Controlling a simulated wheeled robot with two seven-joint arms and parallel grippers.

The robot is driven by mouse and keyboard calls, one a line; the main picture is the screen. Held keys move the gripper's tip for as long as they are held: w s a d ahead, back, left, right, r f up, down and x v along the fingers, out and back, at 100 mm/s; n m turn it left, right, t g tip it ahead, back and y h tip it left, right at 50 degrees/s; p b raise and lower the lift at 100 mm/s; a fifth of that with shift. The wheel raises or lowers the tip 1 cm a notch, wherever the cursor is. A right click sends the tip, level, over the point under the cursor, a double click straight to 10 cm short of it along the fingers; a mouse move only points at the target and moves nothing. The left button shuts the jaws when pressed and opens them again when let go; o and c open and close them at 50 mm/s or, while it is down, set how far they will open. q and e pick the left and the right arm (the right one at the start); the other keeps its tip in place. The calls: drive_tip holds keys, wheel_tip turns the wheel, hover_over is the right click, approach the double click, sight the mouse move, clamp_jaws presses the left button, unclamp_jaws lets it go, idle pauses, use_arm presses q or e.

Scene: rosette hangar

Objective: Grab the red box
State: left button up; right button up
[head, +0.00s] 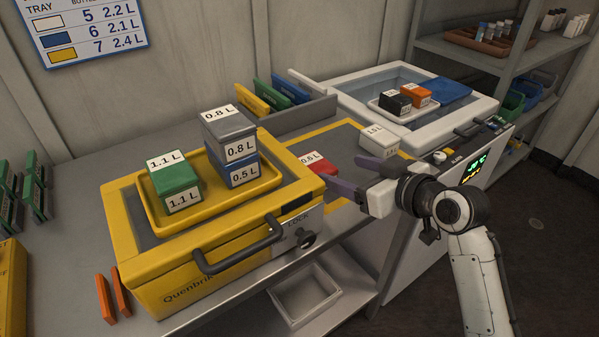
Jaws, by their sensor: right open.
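The red box (322,166), with a white top labelled 0.5 L, sits on the grey surface just behind the right end of the yellow case. Its lower part is partly hidden. My right gripper (345,173) comes in from the right, with its purple fingers apart and pointing left towards the red box. The fingertips are close to the box's right side. I cannot tell whether they touch it, but nothing is held. My left gripper is out of view.
A yellow case (168,287) holds a yellow tray with green, grey and blue boxes. A white box (379,139) stands just behind my right gripper. A white-rimmed basin (351,98) behind holds black and orange boxes. Grey surface around the red box is mostly clear.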

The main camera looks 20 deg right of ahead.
sight(316, 167)
drive_tip(key=x, duration=0.4)
drive_tip(key=shift+w+a+f, duration=0.15)
drive_tip(key=shift+w+a, duration=0.05)
drive_tip(key=shift+a, duration=0.3)
drive_tip(key=x, duration=0.5)
drive_tip(key=shift+a+f, duration=0.25)
drive_tip(key=shift+f, duration=0.25)
drive_tip(key=c, duration=1.2)
